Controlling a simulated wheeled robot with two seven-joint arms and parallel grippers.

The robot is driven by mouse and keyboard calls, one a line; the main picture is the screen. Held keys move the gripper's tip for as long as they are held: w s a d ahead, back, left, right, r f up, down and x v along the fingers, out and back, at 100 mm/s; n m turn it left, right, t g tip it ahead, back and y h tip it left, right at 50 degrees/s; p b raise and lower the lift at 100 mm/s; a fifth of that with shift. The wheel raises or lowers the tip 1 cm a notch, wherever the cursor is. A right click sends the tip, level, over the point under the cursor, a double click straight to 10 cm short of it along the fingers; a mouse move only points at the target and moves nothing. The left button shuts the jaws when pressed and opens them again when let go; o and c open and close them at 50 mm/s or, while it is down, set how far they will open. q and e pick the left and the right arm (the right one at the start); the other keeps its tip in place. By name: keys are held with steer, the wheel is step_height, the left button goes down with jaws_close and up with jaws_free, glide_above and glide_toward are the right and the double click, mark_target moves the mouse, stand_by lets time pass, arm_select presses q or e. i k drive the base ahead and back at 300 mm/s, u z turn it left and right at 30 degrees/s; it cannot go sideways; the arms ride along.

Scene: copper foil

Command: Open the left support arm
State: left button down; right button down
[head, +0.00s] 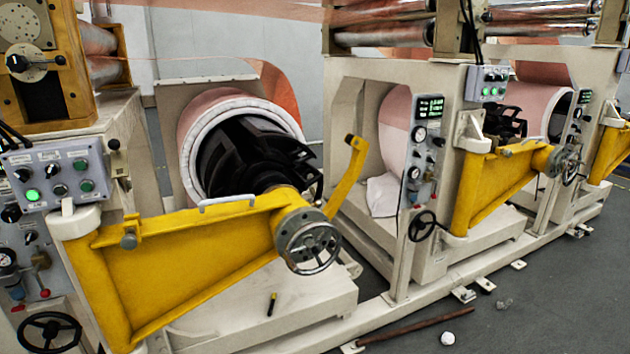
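The left support arm (185,260) is a large yellow bracket in the left foreground. It is hinged at a white pivot on the left machine column and reaches right across the front of the left roll. A metal handle (228,202) sits on its top edge. A round handwheel (313,247) is at its right end, in front of the black core (255,155) of the roll. A yellow lever (346,177) rises to the right of the handwheel. Whether the arm's end touches the core is hard to tell. Neither of my grippers is in view.
A control panel (55,175) with lit green buttons is at the left. A second yellow support arm (500,180) stands at the right machine. A rod (415,326) and a white crumpled ball (447,338) lie on the floor. The grey floor at lower right is mostly clear.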

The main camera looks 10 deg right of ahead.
mark_target(180, 261)
steer(key=z, duration=0.05)
steer(key=i, duration=1.05)
steer(key=u, duration=0.5)
